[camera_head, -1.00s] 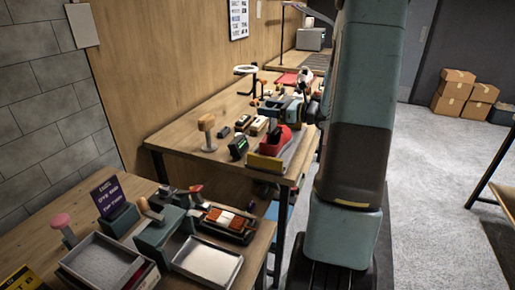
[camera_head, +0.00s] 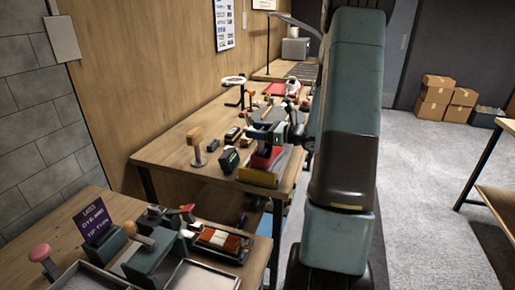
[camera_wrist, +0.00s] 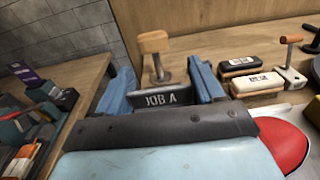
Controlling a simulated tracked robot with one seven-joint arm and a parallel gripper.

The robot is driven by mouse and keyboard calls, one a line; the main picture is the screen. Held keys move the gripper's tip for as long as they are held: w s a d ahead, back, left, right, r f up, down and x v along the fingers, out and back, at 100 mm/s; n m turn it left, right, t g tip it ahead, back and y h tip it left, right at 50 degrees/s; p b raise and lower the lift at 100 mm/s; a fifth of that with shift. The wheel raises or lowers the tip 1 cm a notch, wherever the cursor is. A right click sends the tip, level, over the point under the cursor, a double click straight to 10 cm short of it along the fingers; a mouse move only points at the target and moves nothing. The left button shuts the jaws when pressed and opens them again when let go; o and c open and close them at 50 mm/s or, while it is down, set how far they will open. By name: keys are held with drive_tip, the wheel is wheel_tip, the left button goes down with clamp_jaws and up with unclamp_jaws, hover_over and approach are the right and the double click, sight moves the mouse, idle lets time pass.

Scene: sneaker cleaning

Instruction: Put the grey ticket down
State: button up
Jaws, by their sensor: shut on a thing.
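The grey ticket (camera_wrist: 168,99), a dark grey plate lettered "JOB A", sits between the two blue fingers of my gripper (camera_wrist: 162,90) in the wrist view. The fingers are shut on it. I cannot make out the ticket there. In the wrist view its lower edge is hidden behind my gripper's dark front edge, so I cannot tell whether it touches anything.
Black and white blocks (camera_wrist: 250,73) lie to the right in the wrist view. The near table holds trays and a purple sign (camera_head: 94,220). Bare wood shows at the bench's left.

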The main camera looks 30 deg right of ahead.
sight(262, 144)
drive_tip(key=shift+f, duration=2.65)
drive_tip(key=shift+f, duration=0.1)
drive_tip(key=o, duration=1)
